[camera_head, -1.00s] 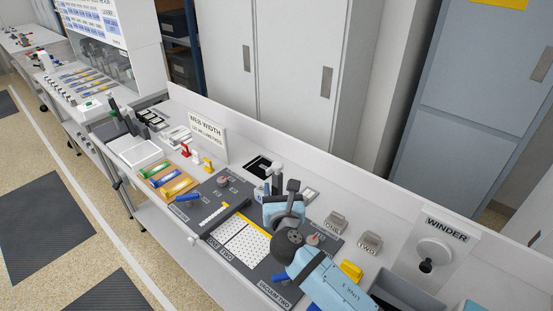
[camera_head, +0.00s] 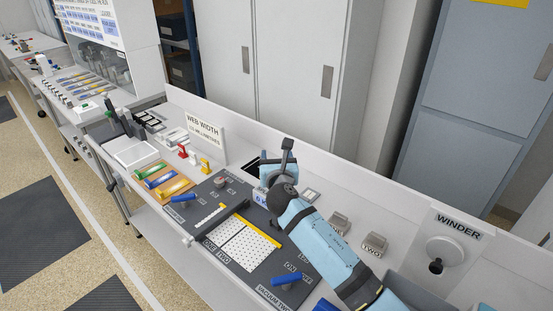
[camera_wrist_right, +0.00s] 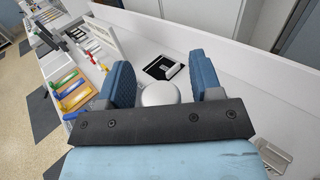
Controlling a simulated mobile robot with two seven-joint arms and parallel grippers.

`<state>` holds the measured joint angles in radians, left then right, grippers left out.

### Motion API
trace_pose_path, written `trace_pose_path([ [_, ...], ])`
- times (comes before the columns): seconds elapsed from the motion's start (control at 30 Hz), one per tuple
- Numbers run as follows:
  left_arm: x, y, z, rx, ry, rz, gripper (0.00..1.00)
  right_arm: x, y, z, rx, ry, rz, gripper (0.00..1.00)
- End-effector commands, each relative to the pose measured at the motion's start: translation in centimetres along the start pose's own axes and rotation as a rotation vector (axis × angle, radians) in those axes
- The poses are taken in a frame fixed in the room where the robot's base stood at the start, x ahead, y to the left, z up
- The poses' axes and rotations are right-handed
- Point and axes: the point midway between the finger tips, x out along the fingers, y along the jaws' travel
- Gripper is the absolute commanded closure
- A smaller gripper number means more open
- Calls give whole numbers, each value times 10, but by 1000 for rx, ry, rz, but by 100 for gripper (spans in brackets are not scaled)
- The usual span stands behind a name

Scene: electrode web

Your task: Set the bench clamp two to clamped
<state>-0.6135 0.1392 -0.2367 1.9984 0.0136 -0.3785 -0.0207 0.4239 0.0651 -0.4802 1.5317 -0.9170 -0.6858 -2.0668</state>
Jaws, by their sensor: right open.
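My right gripper (camera_head: 265,186) is over the back of the dark work plate (camera_head: 215,195) in the head view. In the wrist view its two blue fingers (camera_wrist_right: 162,88) are open, with a white rounded knob (camera_wrist_right: 160,94) showing between or beyond them; contact cannot be told. A perforated white bed (camera_head: 248,250) with a dark bar (camera_head: 228,221) lies on the plate, with labels ONE and TWO at its front. Grey blocks marked ONE (camera_head: 340,223) and TWO (camera_head: 374,245) stand right of my arm. I cannot tell which part is bench clamp two. My left gripper is not in view.
A blue handle (camera_head: 287,281) sits by VACUUM TWO, another blue handle (camera_head: 182,200) at the plate's left. Coloured trays (camera_head: 173,188) and a WEB WIDTH sign (camera_head: 204,130) stand left. The winder (camera_head: 444,252) is at the right, and a low wall backs the bench.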

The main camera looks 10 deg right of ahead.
Motion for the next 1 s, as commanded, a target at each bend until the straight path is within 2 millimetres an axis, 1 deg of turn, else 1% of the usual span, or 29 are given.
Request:
trace_pose_path([
  [0.03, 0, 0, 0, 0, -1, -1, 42, 0, 0, 0, 0, 0, 0, 48],
  [0.07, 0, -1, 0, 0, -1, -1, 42, 0, 0, 0, 0, 0, 0, 55],
  [0.1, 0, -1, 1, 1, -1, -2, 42, 0, 0, 0, 0, 0, 0, 64],
  [0.17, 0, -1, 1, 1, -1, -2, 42, 0, 0, 0, 0, 0, 0, 78],
  [0.2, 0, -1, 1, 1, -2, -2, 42, 0, 0, 0, 0, 0, 0, 87],
  [0.27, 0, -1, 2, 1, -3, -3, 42, 0, 0, 0, 0, 0, 0, 100],
  [0.47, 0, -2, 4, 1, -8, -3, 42, -1, 1, 0, 0, 1, 0, 100],
  [0.67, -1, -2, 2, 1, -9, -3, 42, -5, 5, 0, 0, 2, 1, 100],
  [1.0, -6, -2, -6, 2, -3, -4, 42, -19, 16, -1, -6, -1, 1, 100],
])
